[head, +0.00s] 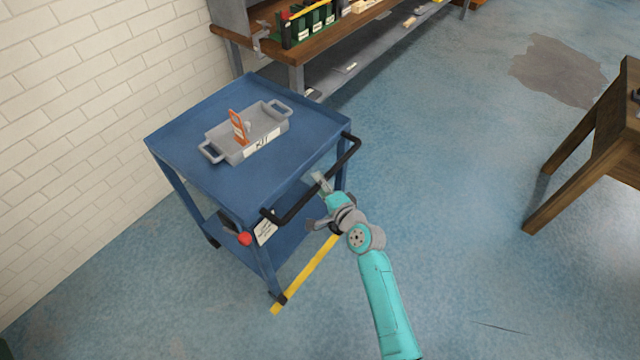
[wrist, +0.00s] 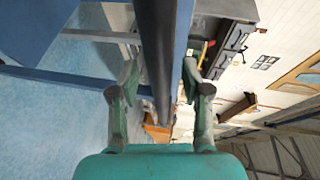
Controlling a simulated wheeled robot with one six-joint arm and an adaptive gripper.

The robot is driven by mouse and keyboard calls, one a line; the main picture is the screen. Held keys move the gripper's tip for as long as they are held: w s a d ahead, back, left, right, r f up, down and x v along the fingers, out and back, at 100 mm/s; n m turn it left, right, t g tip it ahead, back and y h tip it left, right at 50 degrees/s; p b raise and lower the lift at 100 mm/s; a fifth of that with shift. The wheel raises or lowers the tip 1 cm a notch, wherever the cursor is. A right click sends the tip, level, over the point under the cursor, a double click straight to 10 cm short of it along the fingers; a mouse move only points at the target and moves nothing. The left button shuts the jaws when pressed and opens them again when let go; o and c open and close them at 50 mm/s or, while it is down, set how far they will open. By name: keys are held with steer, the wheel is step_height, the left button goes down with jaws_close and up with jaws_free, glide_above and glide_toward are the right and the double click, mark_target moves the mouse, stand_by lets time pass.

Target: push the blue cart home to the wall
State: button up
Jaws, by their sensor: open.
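The blue cart (head: 190,160) stands near the white brick wall (head: 80,100) in the head view; I cannot tell the exact gap between them. Its black push handle (head: 294,208) runs along the near right side. My gripper (head: 316,203) is open at the middle of this handle. In the wrist view, the dark handle bar (wrist: 155,50) passes between the two spread fingers of my gripper (wrist: 160,82), which do not look closed on it. A grey tray (head: 262,143) with an orange piece (head: 238,127) sits on the cart top.
A wooden workbench (head: 290,50) with a lower shelf stands just behind the cart. A yellow floor line (head: 308,272) runs by the cart's near leg. A wooden table (head: 600,130) stands at the right. The blue floor between is clear, with a brown stain (head: 560,70).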

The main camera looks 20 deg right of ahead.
steer(key=shift+w+a, duration=0.1)
steer(key=shift+w, duration=0.2)
jaws_close()
